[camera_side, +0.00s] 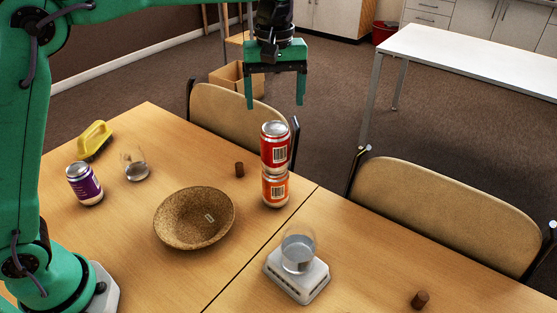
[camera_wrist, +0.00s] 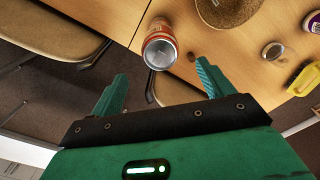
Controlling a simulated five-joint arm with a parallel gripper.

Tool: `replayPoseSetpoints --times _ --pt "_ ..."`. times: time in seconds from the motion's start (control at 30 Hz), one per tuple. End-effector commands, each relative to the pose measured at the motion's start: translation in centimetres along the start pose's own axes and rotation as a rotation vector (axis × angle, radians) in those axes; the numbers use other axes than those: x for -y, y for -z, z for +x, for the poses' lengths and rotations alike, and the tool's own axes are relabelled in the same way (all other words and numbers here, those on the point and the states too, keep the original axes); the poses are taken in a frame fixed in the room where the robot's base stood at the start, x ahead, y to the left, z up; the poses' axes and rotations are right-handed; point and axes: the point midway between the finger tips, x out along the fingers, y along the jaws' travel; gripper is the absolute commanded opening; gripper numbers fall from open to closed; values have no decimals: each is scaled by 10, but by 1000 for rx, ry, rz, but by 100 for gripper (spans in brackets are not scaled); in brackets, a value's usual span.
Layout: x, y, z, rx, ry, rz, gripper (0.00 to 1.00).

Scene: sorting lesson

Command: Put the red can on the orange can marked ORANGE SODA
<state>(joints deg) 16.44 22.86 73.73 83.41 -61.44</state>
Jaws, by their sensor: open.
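The red can (camera_side: 275,146) stands upright on top of the orange can (camera_side: 275,189) in the side view, and the two touch as a stack. The label text on the orange can is too small to read. My gripper (camera_side: 275,95) is open and empty above the red can, apart from it. In the wrist view my gripper (camera_wrist: 160,85) shows its two fingers spread. The red can's silver top (camera_wrist: 160,52) shows beyond the fingertips there.
A cork bowl (camera_side: 167,226), a purple can (camera_side: 82,187), a clear glass (camera_side: 133,165) and a yellow-handled brush (camera_side: 95,138) are on the table. A glass on a white scale (camera_side: 301,285) stands in front. Corks (camera_side: 239,170) lie nearby. Chairs (camera_side: 240,118) line the far edge.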

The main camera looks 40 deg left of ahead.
Motion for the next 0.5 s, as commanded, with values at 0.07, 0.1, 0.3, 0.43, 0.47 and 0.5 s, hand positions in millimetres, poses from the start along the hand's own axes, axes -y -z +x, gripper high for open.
replayPoseSetpoints --times 0.07,0.1,0.3,0.43,0.47,0.5 --pt "0 0 -5 0 -1 0 80" --pt "0 0 -6 0 -1 0 80" --pt "0 0 -9 0 0 0 80" --pt "0 0 -8 0 0 0 80" --pt "0 0 -8 0 0 0 80" --pt "0 0 -8 0 0 0 80"
